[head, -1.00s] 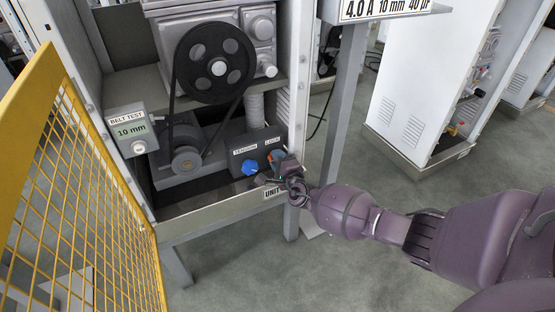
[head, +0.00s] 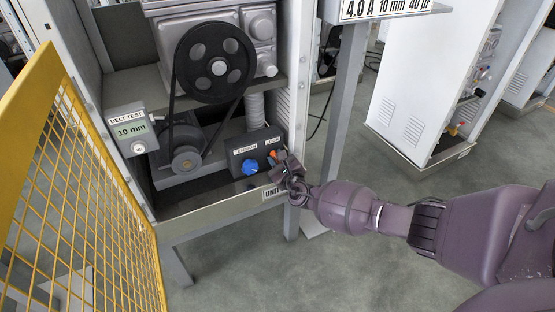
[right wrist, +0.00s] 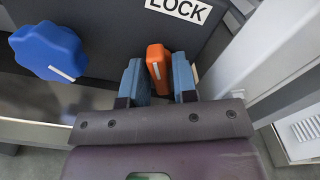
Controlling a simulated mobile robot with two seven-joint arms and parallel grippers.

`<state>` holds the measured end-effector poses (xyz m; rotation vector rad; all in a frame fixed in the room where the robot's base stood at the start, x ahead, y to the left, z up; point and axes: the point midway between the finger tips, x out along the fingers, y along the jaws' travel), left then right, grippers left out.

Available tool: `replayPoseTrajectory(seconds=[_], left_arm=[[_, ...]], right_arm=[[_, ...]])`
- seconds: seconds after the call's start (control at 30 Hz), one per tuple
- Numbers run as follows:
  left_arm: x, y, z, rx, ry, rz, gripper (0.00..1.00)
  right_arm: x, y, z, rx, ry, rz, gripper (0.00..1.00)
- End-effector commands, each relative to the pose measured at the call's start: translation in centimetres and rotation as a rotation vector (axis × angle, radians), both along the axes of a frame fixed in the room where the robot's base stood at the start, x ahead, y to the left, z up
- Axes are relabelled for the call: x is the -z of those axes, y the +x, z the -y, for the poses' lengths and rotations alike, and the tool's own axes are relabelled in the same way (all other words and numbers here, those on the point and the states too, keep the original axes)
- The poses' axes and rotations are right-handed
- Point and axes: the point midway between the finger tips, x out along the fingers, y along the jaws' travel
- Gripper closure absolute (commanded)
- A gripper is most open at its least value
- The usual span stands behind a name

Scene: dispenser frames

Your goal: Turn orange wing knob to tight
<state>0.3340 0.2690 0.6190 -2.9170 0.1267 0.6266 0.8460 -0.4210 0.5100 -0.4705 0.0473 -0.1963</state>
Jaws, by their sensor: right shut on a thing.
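The orange wing knob (head: 272,154) sits on the dark panel under the LOCK label, partly hidden by my right gripper (head: 281,164) in the head view. In the right wrist view the orange knob (right wrist: 157,62) stands between the two blue-grey fingers of my right gripper (right wrist: 159,80), slightly tilted. The gripper is shut on it. The LOCK label (right wrist: 180,8) shows just beyond it. My left gripper is in neither view.
A blue knob (head: 250,167) with a white mark sits left of the orange one, under the TENSION label. A white cabinet post (head: 297,90) rises close on the right. A belt pulley (head: 215,63) and a display reading 10 mm (head: 132,130) are further left. Yellow mesh (head: 75,190) stands at left.

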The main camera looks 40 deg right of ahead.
Motion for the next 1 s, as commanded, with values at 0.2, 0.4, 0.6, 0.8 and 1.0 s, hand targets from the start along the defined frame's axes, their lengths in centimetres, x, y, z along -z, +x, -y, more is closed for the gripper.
replayPoseTrajectory(seconds=[0.2,0.4,0.6,0.8,1.0], left_arm=[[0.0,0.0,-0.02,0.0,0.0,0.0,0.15],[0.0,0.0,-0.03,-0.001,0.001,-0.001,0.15],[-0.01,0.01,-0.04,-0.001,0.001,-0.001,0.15],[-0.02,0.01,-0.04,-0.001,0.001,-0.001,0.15],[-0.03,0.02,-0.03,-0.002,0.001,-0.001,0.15]], right_arm=[[-0.06,0.04,0.02,0.0,0.187,0.039,0.97],[-0.08,0.05,0.04,0.0,0.326,0.067,0.97],[-0.09,0.07,0.03,0.0,0.418,0.086,0.97],[-0.1,0.07,0.02,0.0,0.466,0.095,0.97],[-0.11,0.08,0.01,0.0,0.479,0.099,0.97]])
